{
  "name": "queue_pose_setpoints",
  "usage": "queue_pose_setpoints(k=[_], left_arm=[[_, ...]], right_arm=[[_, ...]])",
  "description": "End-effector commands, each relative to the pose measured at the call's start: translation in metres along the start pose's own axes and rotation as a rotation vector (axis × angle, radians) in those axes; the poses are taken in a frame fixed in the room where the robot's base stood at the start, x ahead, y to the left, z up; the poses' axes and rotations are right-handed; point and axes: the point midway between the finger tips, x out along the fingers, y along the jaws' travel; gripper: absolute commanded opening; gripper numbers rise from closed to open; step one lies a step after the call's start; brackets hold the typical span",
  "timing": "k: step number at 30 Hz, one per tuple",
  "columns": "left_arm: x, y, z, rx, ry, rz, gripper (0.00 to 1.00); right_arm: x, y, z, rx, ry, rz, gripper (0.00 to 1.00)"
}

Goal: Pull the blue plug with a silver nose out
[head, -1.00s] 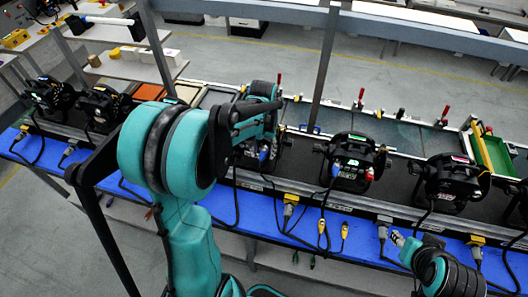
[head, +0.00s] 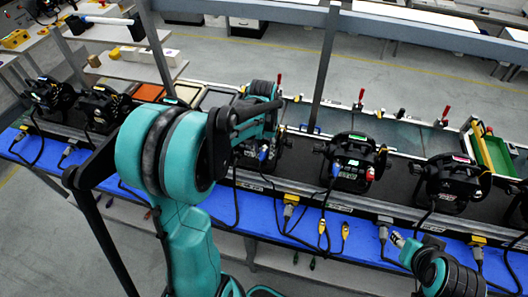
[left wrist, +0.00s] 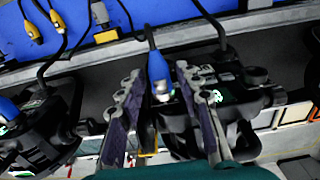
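The blue plug (left wrist: 157,68) shows in the left wrist view with its silver nose (left wrist: 162,89) toward a black par can (left wrist: 190,125). I cannot tell how far the nose sits in the can. My left gripper (left wrist: 160,82) is open, one finger on each side of the plug, with visible gaps. In the head view the blue plug (head: 263,153) shows as a small patch on the can, below my left gripper (head: 262,125), partly hidden by my arm. My right gripper (head: 408,243) is low at the right, its fingers unclear.
Other par cans stand along the dark rail; the neighbouring can (head: 350,160) has its own blue plug (head: 335,169) and a red one (head: 370,174). Black cables and yellow connectors (head: 290,200) lie on the blue strip (head: 260,207). A grey post (head: 325,70) rises behind.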

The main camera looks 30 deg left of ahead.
Motion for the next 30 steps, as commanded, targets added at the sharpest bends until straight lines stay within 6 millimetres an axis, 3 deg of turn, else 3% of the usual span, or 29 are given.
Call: queue_pose_setpoints(k=[1,3,30], left_arm=[[0.0,0.0,0.0,0.0,0.0,0.0,0.15],[0.0,0.0,0.0,0.0,0.0,0.0,0.0],[0.0,0.0,0.012,0.0,-0.001,0.0,0.0]], right_arm=[[0.0,0.0,0.0,0.0,0.0,0.0,0.4],[0.0,0.0,0.0,0.0,0.0,0.0,0.4],[0.0,0.0,0.0,0.0,0.0,0.0,0.4]])
